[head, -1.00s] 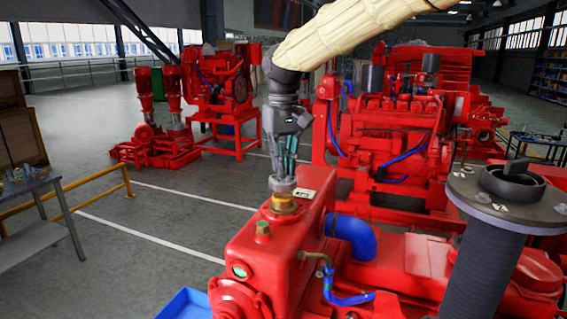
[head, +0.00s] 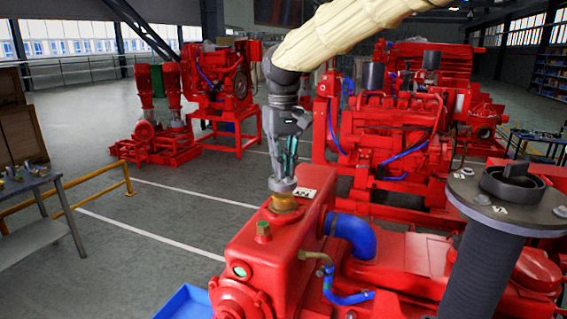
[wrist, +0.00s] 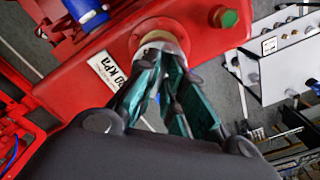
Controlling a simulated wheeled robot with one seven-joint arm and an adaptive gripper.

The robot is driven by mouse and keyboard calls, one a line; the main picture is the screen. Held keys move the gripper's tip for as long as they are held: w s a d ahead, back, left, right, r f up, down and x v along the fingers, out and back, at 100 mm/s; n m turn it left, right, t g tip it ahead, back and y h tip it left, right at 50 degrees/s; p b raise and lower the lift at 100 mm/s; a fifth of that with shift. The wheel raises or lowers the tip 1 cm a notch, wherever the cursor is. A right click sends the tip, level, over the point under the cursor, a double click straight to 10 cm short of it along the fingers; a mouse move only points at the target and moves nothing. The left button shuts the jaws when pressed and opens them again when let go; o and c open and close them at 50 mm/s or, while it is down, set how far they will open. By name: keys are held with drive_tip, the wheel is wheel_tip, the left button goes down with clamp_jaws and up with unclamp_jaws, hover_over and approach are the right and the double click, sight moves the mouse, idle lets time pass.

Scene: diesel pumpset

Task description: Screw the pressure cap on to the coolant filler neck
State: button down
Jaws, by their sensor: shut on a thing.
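My gripper (head: 284,170) points down over the red coolant tank (head: 262,262) and is shut on the grey pressure cap (head: 282,184). The cap is right above the brass filler neck (head: 283,203) and looks to be touching or nearly touching it; I cannot tell whether it is seated. In the wrist view my teal-padded gripper fingers (wrist: 166,85) close around the cap (wrist: 160,44), with the neck's round red base (wrist: 150,28) just beyond. A white label marked in kPa (wrist: 108,68) lies beside the neck.
A smaller brass and green plug (head: 263,231) stands on the tank nearer me. A blue hose (head: 352,235) joins the tank's right side. A dark cylinder with a flanged top (head: 510,200) stands at the right. A blue tray (head: 186,303) is low at the front.

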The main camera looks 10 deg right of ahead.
drive_tip(key=shift+f, duration=0.2)
drive_tip(key=shift+f+b, duration=0.45)
drive_tip(key=shift+f, duration=0.65)
drive_tip(key=shift+f, duration=0.15)
drive_tip(key=shift+p, duration=0.35)
drive_tip(key=shift+f, duration=0.2)
idle(1.3)
drive_tip(key=m, duration=0.9)
